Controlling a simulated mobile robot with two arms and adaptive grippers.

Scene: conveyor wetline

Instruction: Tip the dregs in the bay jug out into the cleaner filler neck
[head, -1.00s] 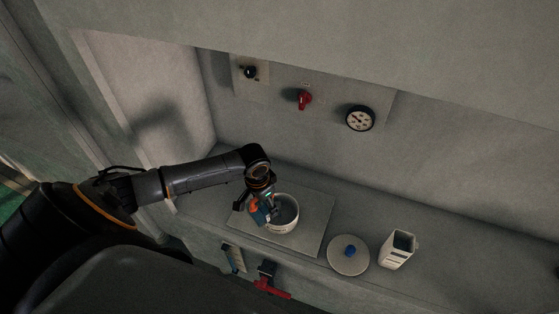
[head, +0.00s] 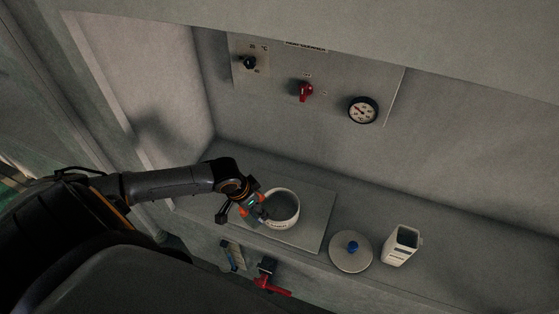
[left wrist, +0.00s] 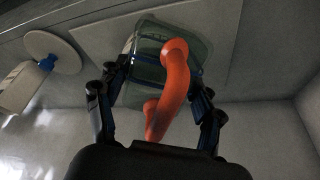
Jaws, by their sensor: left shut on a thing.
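My left gripper (left wrist: 158,95) is shut on the orange handle (left wrist: 174,85) of a clear, greenish jug (left wrist: 145,65). In the head view the jug (head: 258,213) is small and partly hidden by my gripper. It looks tilted, with its mouth side at the left rim of the white, round cleaner filler neck (head: 282,225). I cannot tell whether jug and rim touch, or whether liquid is running. The neck has dark lettering on its front and a grey inside. My right gripper is in neither view.
The neck stands on a pale plate (head: 315,232) on a grey ledge. A round lid with a blue knob (head: 350,258) and an open white container (head: 401,246) stand to its right. A red-handled valve (head: 272,283) sits below the ledge edge. A control panel (head: 335,97) is behind.

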